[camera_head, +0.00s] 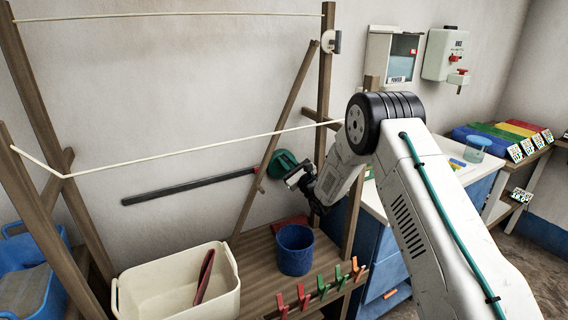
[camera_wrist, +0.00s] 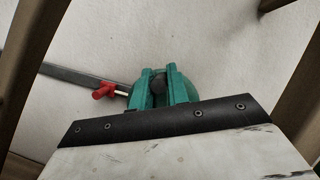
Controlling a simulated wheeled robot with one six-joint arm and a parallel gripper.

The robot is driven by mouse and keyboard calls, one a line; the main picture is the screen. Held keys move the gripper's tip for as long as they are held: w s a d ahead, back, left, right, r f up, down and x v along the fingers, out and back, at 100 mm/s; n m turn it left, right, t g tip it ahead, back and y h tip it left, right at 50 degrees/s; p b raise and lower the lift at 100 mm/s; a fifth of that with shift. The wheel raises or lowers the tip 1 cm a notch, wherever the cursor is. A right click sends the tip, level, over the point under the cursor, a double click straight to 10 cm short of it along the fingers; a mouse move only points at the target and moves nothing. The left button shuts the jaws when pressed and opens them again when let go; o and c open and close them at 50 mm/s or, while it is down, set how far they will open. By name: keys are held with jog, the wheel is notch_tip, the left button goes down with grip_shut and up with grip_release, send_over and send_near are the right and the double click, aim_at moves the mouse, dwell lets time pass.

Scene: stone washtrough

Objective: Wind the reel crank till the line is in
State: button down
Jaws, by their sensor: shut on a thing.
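A rounded green reel (camera_head: 283,162) is low against the wall, at the right end of a dark grey bar (camera_head: 180,188). My gripper (camera_head: 300,177) is right at the reel and partly covers it. In the wrist view, a round dark crank knob (camera_wrist: 159,87) sits between two upright green parts, with the rounded green reel (camera_wrist: 181,82) behind. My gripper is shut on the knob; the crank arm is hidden. A pale line (camera_head: 200,148) runs from the left post, bends down sharply, then rises toward the right post.
A second line (camera_head: 170,16) runs along the top. Below are a cream tub (camera_head: 230,290), a blue bucket (camera_head: 295,250) and several red and green pegs (camera_head: 322,288). A slanted wooden brace (camera_head: 275,145) stands close to the left of my gripper. A red piece (camera_wrist: 104,90) is beside the reel.

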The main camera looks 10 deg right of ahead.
jog(key=shift+w+d+m+t+h, duration=0.15)
jog(key=shift+d+m+t+h, duration=0.25)
jog(key=shift+m, duration=0.6)
jog(key=c, duration=1.4)
grip_release()
jog(key=shift+a, duration=0.1)
jog(key=v, duration=0.7)
jog(key=shift+s+f, duration=0.2)
jog(key=shift+s, duration=0.1)
